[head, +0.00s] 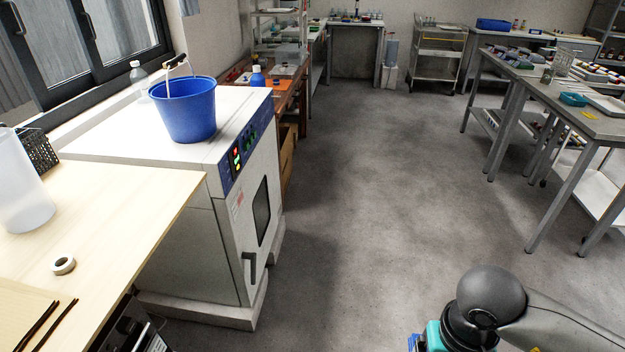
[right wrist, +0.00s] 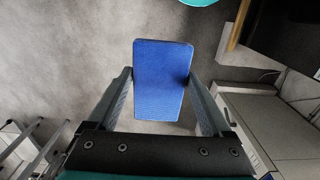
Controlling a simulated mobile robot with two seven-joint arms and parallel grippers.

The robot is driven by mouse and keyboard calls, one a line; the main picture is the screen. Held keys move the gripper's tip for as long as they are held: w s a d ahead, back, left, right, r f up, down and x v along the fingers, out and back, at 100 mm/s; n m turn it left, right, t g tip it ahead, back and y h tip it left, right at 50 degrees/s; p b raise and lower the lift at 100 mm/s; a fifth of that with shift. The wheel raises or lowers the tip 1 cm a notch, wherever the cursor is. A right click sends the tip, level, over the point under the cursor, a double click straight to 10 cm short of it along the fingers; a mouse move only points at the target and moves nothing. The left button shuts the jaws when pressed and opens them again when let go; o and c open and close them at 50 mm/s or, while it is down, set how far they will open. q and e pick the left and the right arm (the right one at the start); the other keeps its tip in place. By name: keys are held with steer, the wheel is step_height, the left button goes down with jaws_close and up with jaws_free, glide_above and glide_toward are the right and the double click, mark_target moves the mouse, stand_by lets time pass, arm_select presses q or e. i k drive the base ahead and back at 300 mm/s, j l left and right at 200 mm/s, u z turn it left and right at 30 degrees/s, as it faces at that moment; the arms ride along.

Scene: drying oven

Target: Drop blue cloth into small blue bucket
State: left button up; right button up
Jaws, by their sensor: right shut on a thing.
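The small blue bucket (head: 186,108) stands upright on top of the white drying oven (head: 130,125) in the head view, with its handle raised. Its inside is mostly hidden by the rim. The blue cloth (right wrist: 162,95), a flat rectangular piece, is held between the two fingers of my right gripper (right wrist: 160,75) in the right wrist view, above the grey floor. The bucket is well to the left of that arm. My left gripper is in neither view.
A wooden table (head: 110,225) at the left holds a roll of tape (head: 63,265) and a white translucent container (head: 20,185). A clear bottle (head: 139,75) stands behind the bucket. Grey-topped benches (head: 600,122) line the right. The floor (head: 380,190) between is clear.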

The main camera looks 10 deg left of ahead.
mark_target(193, 137)
steer(key=i+l+u, duration=0.1)
steer(key=i+u, duration=0.25)
steer(key=i+l+u, duration=0.2)
steer(key=i+u, duration=0.15)
steer(key=i+l+u, duration=0.35)
steer(key=i+j, duration=0.05)
steer(key=i, duration=0.05)
